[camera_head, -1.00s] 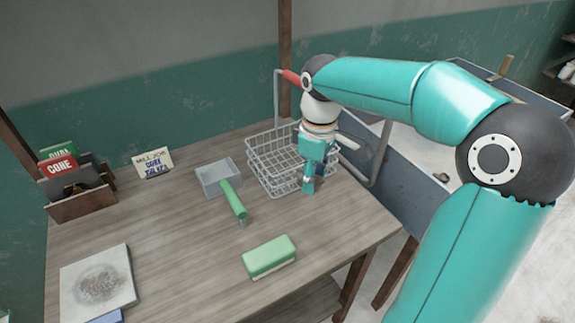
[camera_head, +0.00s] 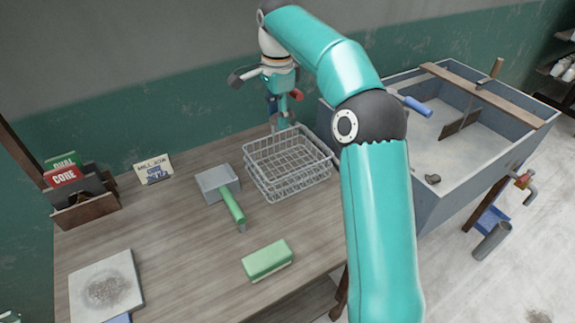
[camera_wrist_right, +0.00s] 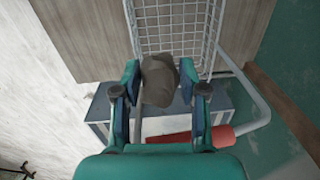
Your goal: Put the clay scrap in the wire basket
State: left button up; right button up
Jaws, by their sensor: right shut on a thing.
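My right gripper (camera_head: 281,118) is at the far edge of the wire basket (camera_head: 318,180) in the head view. In the right wrist view my right gripper (camera_wrist_right: 160,88) is shut on a grey-brown lump, the clay scrap (camera_wrist_right: 160,80). The wire basket (camera_wrist_right: 177,18) shows just beyond the scrap there, and the scrap overlaps its edge in the picture. I cannot tell whether the scrap is over the basket's rim. In the head view the scrap is not clearly visible. The basket stands on the table and looks empty. My left gripper is not in view.
A green block (camera_head: 267,260) lies in front. A grey trough (camera_head: 420,150) on the right holds a small dark lump (camera_head: 433,179). A red cylinder (camera_wrist_right: 230,135) shows near the gripper.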

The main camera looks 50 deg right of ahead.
jog(key=w+f+p, duration=0.1)
jog(key=w+p, duration=0.1)
jog(key=w, duration=0.2)
send_near(265, 174)
jog(key=shift+s+a+f+b, duration=0.35)
jog(key=shift+s+a+f, duration=0.4)
jog(key=shift+f, duration=0.2)
notch_tip(265, 174, down, 5)
jog(key=shift+s, duration=0.1)
jog(key=shift+f, duration=0.15)
jog(key=o, duration=1.2)
jog(key=shift+c, duration=0.2)
